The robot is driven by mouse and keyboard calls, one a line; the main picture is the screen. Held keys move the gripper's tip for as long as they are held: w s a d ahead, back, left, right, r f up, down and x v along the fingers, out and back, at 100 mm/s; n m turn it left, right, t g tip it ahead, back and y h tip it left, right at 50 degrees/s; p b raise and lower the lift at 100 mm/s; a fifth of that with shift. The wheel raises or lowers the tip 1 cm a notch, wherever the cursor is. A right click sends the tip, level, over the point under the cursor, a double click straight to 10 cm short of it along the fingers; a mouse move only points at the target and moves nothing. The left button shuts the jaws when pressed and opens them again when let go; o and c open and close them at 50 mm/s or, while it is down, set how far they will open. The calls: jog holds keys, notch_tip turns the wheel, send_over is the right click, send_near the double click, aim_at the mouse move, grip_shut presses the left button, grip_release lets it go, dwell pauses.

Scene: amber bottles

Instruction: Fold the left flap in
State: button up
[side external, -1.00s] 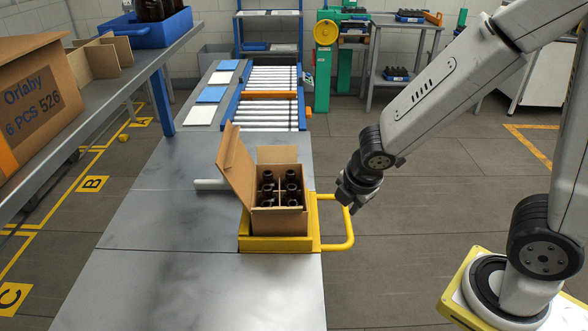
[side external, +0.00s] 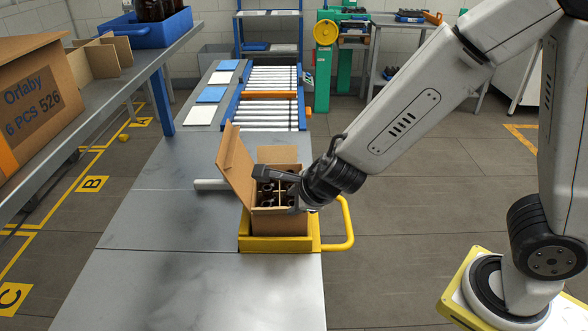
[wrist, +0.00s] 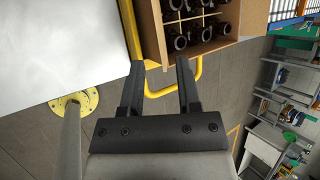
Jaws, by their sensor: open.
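An open cardboard box (side external: 277,223) with several dark bottles in dividers stands in a yellow tray (side external: 256,245) on the grey bench. Its left flap (side external: 235,165) is up, leaning outward to the left. A back flap (side external: 277,154) also stands up. My gripper (side external: 276,190) is open and empty at the box's right side, its fingers pointing left over the box; it hides some bottles. In the wrist view, my gripper (wrist: 160,64) shows two spread fingers just below the box (wrist: 152,30) and its bottles (wrist: 180,42). The left flap is not clear there.
The tray's yellow handle (side external: 346,222) sticks out at the right, below my arm. A white rod (side external: 210,184) lies left of the box. A roller conveyor (side external: 268,100) is behind. A shelf with a labelled carton (side external: 40,95) stands at the left. The front bench is clear.

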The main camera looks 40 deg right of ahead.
aim_at(281, 208)
jog(key=shift+a+n, duration=0.15)
jog(key=shift+n, duration=0.25)
jog(key=shift+w, duration=0.1)
jog(key=shift+x, duration=3.85)
grip_shut()
